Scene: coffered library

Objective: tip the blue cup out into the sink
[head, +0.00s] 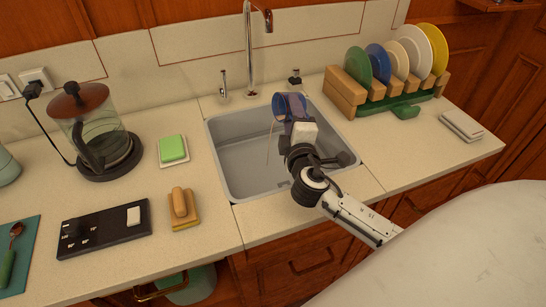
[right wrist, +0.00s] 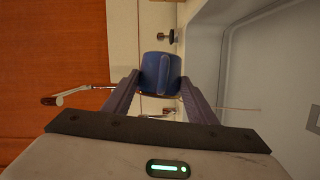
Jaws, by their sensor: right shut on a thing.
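The blue cup (head: 291,103) is held in the air over the grey sink (head: 238,178), tipped well over on its side with its mouth toward the left. A thin brownish stream falls from its mouth into the basin. My right gripper (head: 297,121) is shut on the cup. In the right wrist view the cup (right wrist: 160,72) sits between the two fingers of the right gripper (right wrist: 159,88), and the thin stream shows to the right. The inside of the cup is mostly hidden. My left gripper is not in view.
The tap (head: 248,50) rises behind the sink, close to the cup. A dish rack (head: 347,93) with several plates stands right of the sink. A green sponge (head: 173,148), a brush (head: 181,204) and a glass kettle (head: 95,128) are to the left.

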